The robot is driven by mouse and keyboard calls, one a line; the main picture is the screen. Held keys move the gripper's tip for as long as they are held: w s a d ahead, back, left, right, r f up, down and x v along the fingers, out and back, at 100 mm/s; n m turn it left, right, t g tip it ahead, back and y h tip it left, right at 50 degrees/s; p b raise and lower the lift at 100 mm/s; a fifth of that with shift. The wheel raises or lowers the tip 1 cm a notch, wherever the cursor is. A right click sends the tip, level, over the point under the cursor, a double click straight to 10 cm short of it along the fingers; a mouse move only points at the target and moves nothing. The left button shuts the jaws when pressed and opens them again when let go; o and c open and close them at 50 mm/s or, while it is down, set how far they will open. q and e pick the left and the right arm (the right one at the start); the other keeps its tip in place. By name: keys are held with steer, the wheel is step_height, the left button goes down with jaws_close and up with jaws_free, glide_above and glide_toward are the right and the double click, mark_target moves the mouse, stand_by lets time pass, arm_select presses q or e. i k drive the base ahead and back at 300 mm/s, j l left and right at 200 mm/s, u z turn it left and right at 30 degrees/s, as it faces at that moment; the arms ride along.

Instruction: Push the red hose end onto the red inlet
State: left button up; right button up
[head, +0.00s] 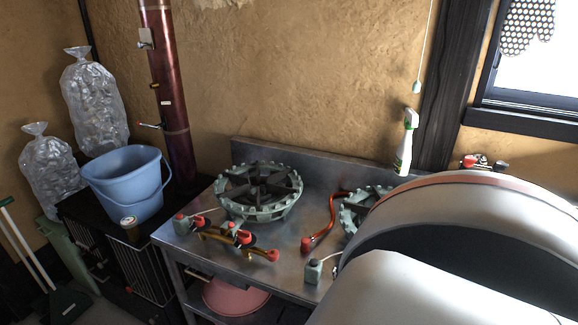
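A red hose (331,213) lies on the steel table, curving forward from near the right burner. Its thick red end (307,244) rests on the table top, in front of the burners. To its left is a brass pipe fitting (219,237) with several red parts. A red piece at the fitting's right end (273,255) looks like the red inlet, but it is too small to be sure. The hose end and this piece are apart, with bare steel between them. Neither gripper can be seen. A large pale arm link of mine covers the lower right and may hide more.
Two green burners (258,213) (352,212) stand on the steel table (292,262). Small green boxes (182,225) (313,271) sit near the front edge. A spray bottle (404,143) is at the back. A blue bucket (125,190) is left of the table.

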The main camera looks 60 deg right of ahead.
mark_target(305, 242)
steer(key=z, duration=1.55)
